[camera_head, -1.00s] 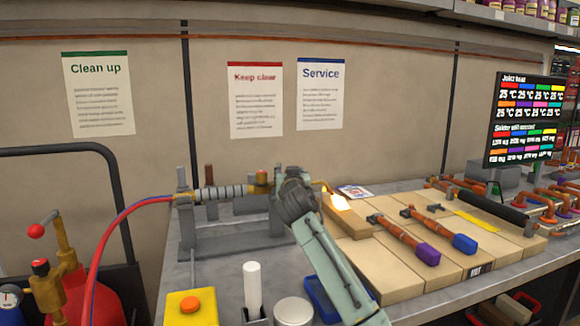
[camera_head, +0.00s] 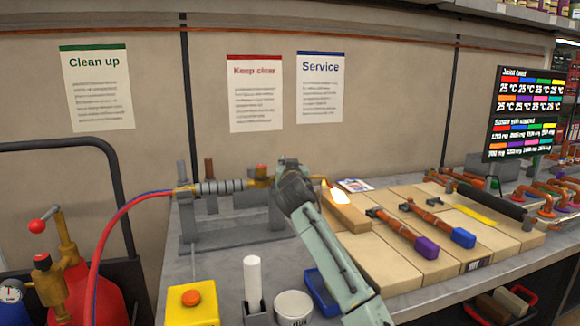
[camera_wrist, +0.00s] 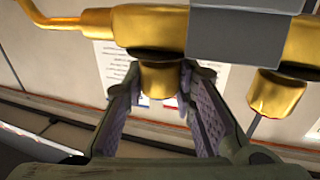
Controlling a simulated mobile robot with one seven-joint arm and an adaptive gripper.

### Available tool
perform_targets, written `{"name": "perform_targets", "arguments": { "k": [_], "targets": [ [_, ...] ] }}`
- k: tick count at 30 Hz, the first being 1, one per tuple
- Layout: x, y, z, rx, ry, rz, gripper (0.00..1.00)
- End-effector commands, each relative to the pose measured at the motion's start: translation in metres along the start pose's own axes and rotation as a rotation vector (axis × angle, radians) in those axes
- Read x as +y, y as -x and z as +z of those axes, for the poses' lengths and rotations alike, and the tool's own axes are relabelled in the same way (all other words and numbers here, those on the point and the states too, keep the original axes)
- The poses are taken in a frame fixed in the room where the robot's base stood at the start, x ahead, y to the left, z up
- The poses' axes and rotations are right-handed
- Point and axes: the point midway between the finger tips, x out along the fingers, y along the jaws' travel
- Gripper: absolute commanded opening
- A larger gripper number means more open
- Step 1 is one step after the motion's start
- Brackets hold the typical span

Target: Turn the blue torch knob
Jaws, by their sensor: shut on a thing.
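The torch has a grey ribbed handle (camera_head: 220,187) and lies level on a grey stand (camera_head: 205,240) on the bench. A flame (camera_head: 338,196) shows near its tip at the right. My gripper (camera_head: 285,172) is at the torch's right part, partly hidden behind my own wrist in the head view. In the wrist view, my gripper (camera_wrist: 160,82) is shut on a gold-coloured torch knob (camera_wrist: 158,80), with a finger on each side. A second gold knob (camera_wrist: 275,94) stands free to the right. I cannot make out blue on the held knob.
Wooden blocks (camera_head: 385,265) carry copper pipes with a purple (camera_head: 427,247) and a blue end (camera_head: 463,238). A yellow button box (camera_head: 192,304) stands in front.

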Motion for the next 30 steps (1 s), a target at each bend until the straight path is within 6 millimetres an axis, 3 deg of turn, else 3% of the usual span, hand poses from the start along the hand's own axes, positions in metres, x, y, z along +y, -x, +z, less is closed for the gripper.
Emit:
{"name": "perform_targets", "arguments": {
  "k": [6, 17, 30],
  "targets": [
    [-0.0001, 0.0, 0.0001, 0.0, 0.0, 0.0, 0.0],
    [0.0005, -0.0001, -0.0014, -0.002, -0.003, -0.043, 0.0],
    [0.0013, -0.0006, 0.0013, 0.0, -0.009, -0.305, 0.0]
  ]
}}
